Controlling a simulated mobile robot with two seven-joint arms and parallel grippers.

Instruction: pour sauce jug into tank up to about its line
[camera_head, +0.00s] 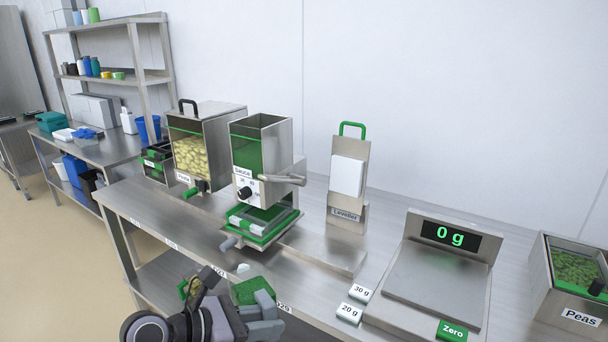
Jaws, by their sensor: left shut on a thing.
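The sauce tank (277,150) is a steel hopper on the table, labelled "Sauce", with an open top, a green front window and a black knob below. I cannot make out a fill line on it. My left gripper (238,316) is low at the front edge of the table, in front of and below the tank. It is shut on what looks like the sauce jug (252,288), whose green top shows beside the fingers. The jug is partly hidden by the gripper and appears apart from the tank. My right gripper is not in view.
A pasta hopper (225,140) stands left of the tank. A green-framed tray holder (262,226) lies under the tank. The leveller (347,190), a scale (437,275) reading 0 g and a peas bin (541,280) stand to the right. Shelves (105,78) are at the back left.

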